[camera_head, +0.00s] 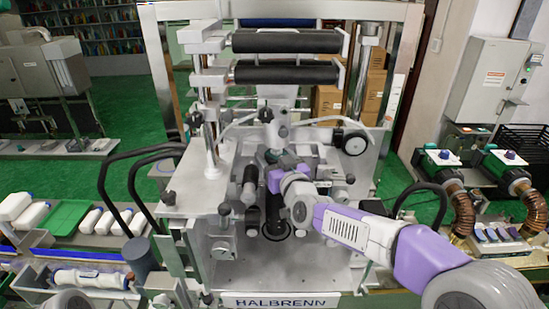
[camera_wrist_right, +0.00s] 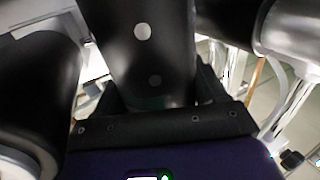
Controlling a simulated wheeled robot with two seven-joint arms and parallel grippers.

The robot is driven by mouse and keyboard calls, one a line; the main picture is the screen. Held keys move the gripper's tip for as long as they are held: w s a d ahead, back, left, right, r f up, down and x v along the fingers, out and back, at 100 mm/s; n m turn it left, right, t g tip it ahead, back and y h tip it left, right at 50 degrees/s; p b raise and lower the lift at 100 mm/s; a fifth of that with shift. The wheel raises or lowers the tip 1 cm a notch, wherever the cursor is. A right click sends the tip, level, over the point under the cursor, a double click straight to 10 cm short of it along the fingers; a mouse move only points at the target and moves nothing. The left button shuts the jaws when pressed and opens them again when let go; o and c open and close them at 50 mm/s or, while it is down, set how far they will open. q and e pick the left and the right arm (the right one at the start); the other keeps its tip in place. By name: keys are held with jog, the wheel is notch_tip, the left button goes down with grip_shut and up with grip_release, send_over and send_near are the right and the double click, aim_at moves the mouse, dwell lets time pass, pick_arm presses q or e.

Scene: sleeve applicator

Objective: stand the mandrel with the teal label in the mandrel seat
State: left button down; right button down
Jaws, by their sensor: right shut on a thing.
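My right gripper (camera_head: 274,172) reaches into the middle of the machine from the right. It is shut on a black mandrel (camera_wrist_right: 148,45), which fills the top middle of the right wrist view and has a pale round dot. In the head view the dark mandrel (camera_head: 273,208) stands roughly upright below the gripper. A little teal shows at the jaws; I cannot read it as a label. The mandrel seat (camera_head: 277,232) looks like a dark ring under the mandrel. I cannot tell whether the mandrel's foot is in it or above it. My left gripper is not in view.
Black rollers (camera_head: 286,42) sit above on the machine frame. A dark cylinder (camera_head: 252,213) stands close left of the mandrel. A grey cylinder (camera_head: 139,258) and a tray with a white tube (camera_head: 90,279) are at lower left. White bottles (camera_head: 28,215) lie farther left.

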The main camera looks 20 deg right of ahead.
dwell(0.4)
grip_release()
jog(key=shift+f, duration=0.1)
jog(key=shift+f, duration=0.1)
